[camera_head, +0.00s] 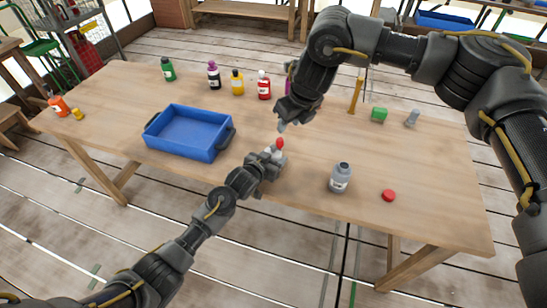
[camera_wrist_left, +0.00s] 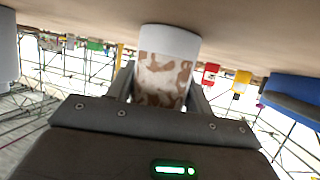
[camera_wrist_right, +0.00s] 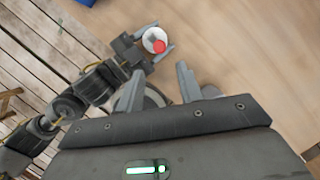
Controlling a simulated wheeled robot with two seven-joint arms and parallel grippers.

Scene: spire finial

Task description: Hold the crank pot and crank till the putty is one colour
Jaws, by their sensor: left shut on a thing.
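The crank pot (camera_head: 277,156) is a pale cup with a red knob (camera_head: 280,143) on top, near the table's front edge. In the left wrist view its clear wall shows putty (camera_wrist_left: 163,80) in brown and white patches, below a white band. My left gripper (camera_head: 270,160) is shut around the pot from the side. My right gripper (camera_head: 282,126) is above and just behind the knob, apart from it. In the right wrist view its fingers are spread and empty, with the red knob (camera_wrist_right: 159,46) beyond them.
A blue tray (camera_head: 190,133) stands left of the pot. A grey bottle (camera_head: 341,178) and a red cap (camera_head: 388,195) are to the right. Several coloured bottles line the back, with a yellow stand (camera_head: 356,95) and green block (camera_head: 378,115) at back right.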

